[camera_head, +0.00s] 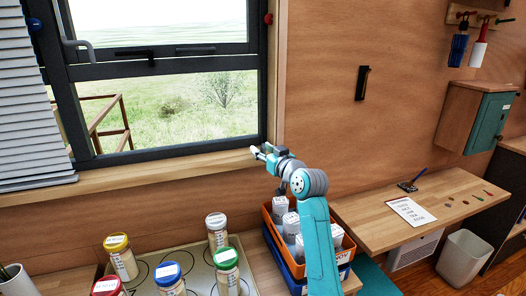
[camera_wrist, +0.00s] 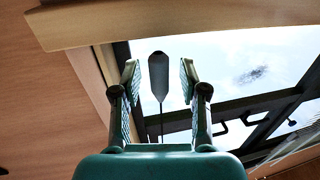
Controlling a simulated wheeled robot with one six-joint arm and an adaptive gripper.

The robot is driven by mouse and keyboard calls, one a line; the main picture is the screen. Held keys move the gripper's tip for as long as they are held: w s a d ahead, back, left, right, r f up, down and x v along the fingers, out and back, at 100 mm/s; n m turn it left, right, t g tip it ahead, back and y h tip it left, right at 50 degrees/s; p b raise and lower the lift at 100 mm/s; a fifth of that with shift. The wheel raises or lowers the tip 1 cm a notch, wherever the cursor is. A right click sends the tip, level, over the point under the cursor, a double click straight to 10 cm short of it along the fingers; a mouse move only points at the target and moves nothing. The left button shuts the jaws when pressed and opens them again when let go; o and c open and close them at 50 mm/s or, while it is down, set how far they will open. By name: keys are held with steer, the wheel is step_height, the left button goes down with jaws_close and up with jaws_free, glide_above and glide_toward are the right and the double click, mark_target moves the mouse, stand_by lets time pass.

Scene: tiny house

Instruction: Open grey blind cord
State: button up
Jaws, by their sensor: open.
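A grey, elongated cord pull (camera_wrist: 158,78) with a thin dark cord shows in the wrist view. It appears between the two fingers of my gripper (camera_wrist: 160,70), with a visible gap on each side. I cannot tell its exact depth relative to the fingertips. In the head view my gripper (camera_head: 259,151) is at the lower right corner of the window, just above the sill. The cord cannot be made out clearly there. A grey slatted blind (camera_head: 28,100) hangs at the far left of the window, slightly slanted.
The dark window frame (camera_head: 170,153) and wooden sill (camera_head: 150,175) are close to my gripper. Below stand an orange crate (camera_head: 342,240) with white containers and several jars with coloured lids, including a green-lidded jar (camera_head: 227,272). A wooden desk (camera_head: 370,212) is at right.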

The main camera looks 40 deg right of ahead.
steer(key=s+a, duration=0.1)
steer(key=s, duration=1.1)
